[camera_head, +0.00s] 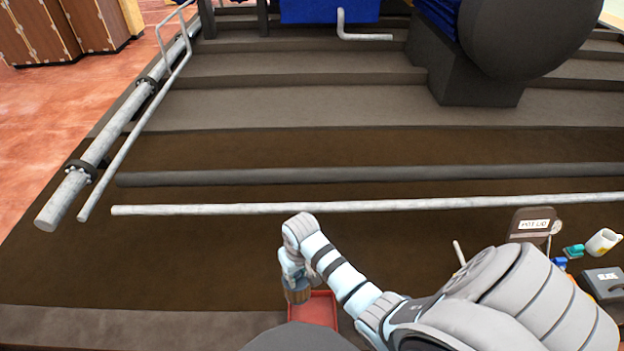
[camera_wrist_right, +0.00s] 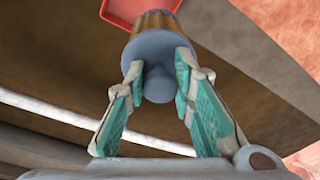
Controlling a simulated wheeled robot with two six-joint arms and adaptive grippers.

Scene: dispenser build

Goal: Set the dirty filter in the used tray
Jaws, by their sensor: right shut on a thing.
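The dirty filter (camera_head: 298,293) is a brown ribbed cylinder with a blue-grey cap. In the right wrist view the filter (camera_wrist_right: 158,40) points away from me, its cap towards my palm. My right gripper (camera_head: 292,270) is shut on the cap knob, one teal-padded finger on each side; it also shows in the right wrist view (camera_wrist_right: 158,82). The red used tray (camera_head: 318,310) lies just right of and below the filter in the head view. A corner of the tray (camera_wrist_right: 122,10) shows beyond the filter in the right wrist view. My left gripper is out of view.
At the right stand a dark sign reading "HOT LID" (camera_head: 533,224), a white cup (camera_head: 603,241), a teal item (camera_head: 573,251) and a dark labelled box (camera_head: 604,283). Long grey pipes (camera_head: 360,207) run behind my arm. The brown floor left of the gripper is clear.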

